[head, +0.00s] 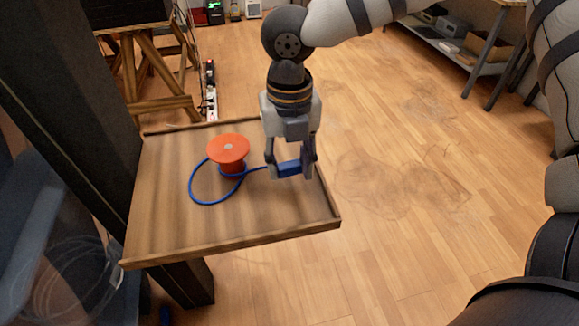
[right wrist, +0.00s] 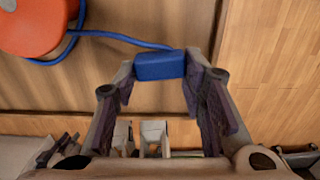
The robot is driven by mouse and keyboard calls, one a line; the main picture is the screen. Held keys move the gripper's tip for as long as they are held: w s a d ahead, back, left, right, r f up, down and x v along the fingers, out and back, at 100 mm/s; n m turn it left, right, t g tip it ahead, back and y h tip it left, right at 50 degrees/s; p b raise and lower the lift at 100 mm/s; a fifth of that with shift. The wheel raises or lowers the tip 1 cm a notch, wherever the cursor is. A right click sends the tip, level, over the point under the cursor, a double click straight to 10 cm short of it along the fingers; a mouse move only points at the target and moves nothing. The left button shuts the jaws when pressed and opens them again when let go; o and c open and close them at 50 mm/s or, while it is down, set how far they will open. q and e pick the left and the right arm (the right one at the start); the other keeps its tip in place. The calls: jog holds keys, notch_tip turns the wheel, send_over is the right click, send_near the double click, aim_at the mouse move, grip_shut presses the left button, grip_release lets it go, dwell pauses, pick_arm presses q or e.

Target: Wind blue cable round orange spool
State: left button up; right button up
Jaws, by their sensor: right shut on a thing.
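The orange spool (head: 228,148) stands upright on a wooden tray (head: 165,228); part of it shows at the upper left of the right wrist view (right wrist: 30,22). The blue cable (head: 191,190) comes from the base of the spool, makes a loose loop on the tray to the left and front, and runs right to a blue block (head: 289,169) at its end. My right gripper (head: 291,172) is shut on this block, right of the spool, over the right part of the tray. The block sits between the fingertips in the right wrist view (right wrist: 160,66). My left gripper is not in view.
The tray has a low raised rim (head: 240,239). A dark post (head: 75,120) stands close on its left. A wooden stand (head: 150,60) and a power strip (head: 210,90) are behind it. A shelf (head: 460,45) stands at the back right. The floor right of the tray is clear.

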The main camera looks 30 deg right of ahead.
jog(key=shift+r, duration=3.4)
